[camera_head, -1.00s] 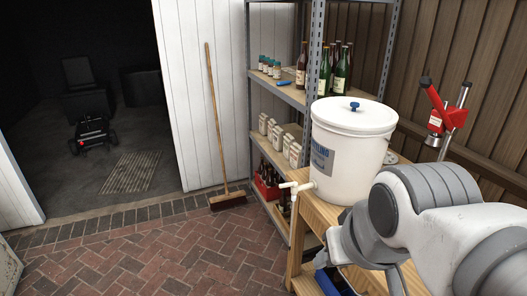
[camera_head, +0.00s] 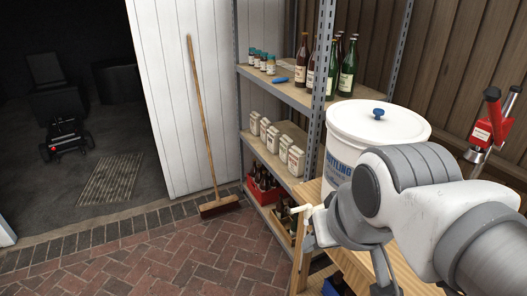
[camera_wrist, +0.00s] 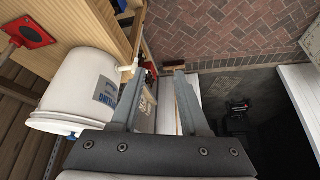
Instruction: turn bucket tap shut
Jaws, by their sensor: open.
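The white bucket (camera_head: 350,125) with a blue-knobbed lid stands on the wooden bench, partly hidden by my arm in the head view. Its white tap (camera_head: 302,211) juts out low on the left side, partly covered by my arm. In the wrist view the bucket (camera_wrist: 75,88) lies at left and the tap (camera_wrist: 126,68) is just left of my left fingertip. My gripper (camera_wrist: 160,73) is open, with nothing between its fingers. I cannot tell whether a finger touches the tap. In the head view my arm hides most of the gripper.
A red bottle capper (camera_head: 492,125) stands right of the bucket. A metal shelf (camera_head: 285,92) with bottles and cartons stands behind. A red crate (camera_head: 262,192) of bottles is on its low shelf. A broom (camera_head: 205,120) leans on the white wall. The brick floor at left is clear.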

